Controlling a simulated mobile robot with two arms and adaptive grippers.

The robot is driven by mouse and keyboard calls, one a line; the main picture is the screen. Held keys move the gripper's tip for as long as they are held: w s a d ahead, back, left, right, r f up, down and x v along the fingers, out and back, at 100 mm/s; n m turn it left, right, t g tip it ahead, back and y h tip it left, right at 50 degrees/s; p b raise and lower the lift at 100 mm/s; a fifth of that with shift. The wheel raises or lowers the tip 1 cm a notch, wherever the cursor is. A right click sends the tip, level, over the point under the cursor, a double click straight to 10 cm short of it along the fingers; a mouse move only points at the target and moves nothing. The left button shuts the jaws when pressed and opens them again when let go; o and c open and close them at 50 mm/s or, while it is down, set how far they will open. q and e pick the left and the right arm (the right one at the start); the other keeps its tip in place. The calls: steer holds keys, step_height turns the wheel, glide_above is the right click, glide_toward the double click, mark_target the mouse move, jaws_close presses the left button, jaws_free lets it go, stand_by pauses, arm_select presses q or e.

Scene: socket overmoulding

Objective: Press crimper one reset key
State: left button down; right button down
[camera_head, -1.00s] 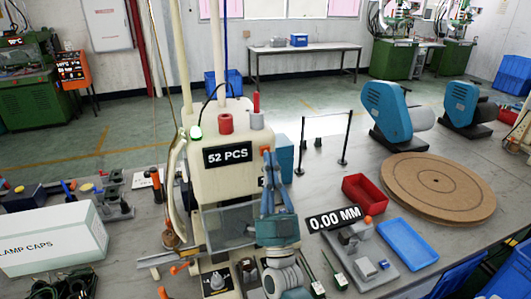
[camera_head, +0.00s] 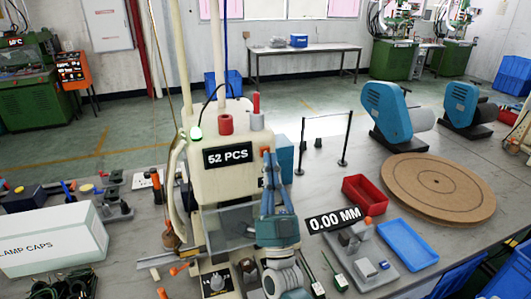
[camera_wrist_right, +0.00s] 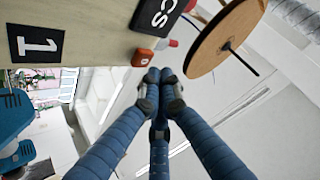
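Crimper one (camera_head: 222,183) is the cream machine in the middle of the head view, with a "52 PCS" display (camera_head: 228,155). In the right wrist view, its side (camera_wrist_right: 90,45) carries a "1" plate (camera_wrist_right: 37,43). A small orange-red key (camera_wrist_right: 143,57) with a white mark sticks out near the display. My right gripper (camera_head: 269,154) has blue fingers raised beside the machine's right edge. In the right wrist view, the fingertips (camera_wrist_right: 157,76) are drawn together, empty, just by the key. I cannot tell whether they touch it. My left gripper is not in view.
A "0.00 MM" gauge (camera_head: 333,219), red bin (camera_head: 364,194), blue tray (camera_head: 407,243) and round wooden board (camera_head: 437,187) stand to the right. A white box (camera_head: 50,240) is at left.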

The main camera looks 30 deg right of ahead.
steer(key=shift+w, duration=0.15)
steer(key=shift+w+d, duration=0.1)
steer(key=shift+w, duration=0.2)
steer(key=shift+w+d+b, duration=0.1)
steer(key=shift+w+b, duration=0.3)
steer(key=shift+w, duration=0.05)
stand_by(0.8)
steer(key=shift+s, duration=0.1)
steer(key=shift+s+a+p, duration=0.25)
steer(key=shift+s+p, duration=0.05)
steer(key=shift+s, duration=0.5)
steer(key=s, duration=0.2)
steer(key=s+a+p, duration=0.1)
steer(key=s, duration=0.1)
steer(key=shift+s, duration=0.4)
